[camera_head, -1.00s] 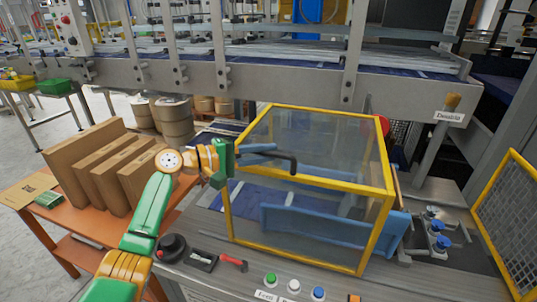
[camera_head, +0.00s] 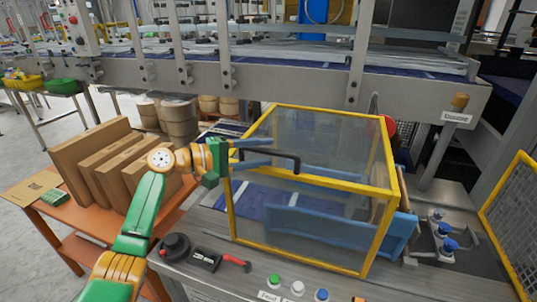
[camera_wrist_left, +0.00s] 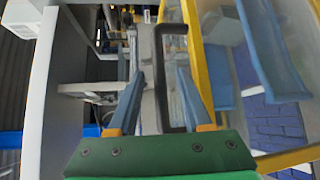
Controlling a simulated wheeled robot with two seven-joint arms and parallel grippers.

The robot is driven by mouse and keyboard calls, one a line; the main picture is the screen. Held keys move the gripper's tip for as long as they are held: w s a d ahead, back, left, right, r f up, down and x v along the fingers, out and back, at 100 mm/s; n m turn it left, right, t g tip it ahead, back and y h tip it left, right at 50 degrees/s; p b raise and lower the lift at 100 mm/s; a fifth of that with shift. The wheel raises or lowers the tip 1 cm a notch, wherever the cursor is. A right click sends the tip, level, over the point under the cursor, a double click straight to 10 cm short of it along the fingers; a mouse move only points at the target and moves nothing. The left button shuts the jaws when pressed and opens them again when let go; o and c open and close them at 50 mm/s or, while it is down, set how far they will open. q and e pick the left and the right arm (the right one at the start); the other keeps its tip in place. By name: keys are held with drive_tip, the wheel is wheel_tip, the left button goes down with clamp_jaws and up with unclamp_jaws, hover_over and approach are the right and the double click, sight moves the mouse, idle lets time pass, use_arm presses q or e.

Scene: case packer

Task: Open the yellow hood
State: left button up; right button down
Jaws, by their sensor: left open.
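The yellow hood (camera_head: 315,179) is a yellow-framed box with clear panels, standing shut over the machine table. A black bar handle (camera_head: 286,155) sticks out at its upper front left; it also shows in the wrist view (camera_wrist_left: 158,60). My left gripper (camera_head: 268,151) is open at the handle, left of the hood. In the wrist view its two blue-grey fingers (camera_wrist_left: 160,75) point towards the handle, with the handle's long bar showing between them. I cannot tell whether they touch it. My right gripper is not in view.
Brown cartons (camera_head: 110,165) stand on an orange table (camera_head: 85,222) at left. Push buttons (camera_head: 297,288) and a red-handled tool (camera_head: 236,262) are in front. A yellow mesh guard (camera_head: 515,215) stands at right. A blue flap (camera_head: 325,232) shows inside the hood.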

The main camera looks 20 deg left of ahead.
use_arm(q)
drive_tip(key=b+v, duration=0.1)
drive_tip(key=v, duration=0.4)
drive_tip(key=shift+s, duration=0.1)
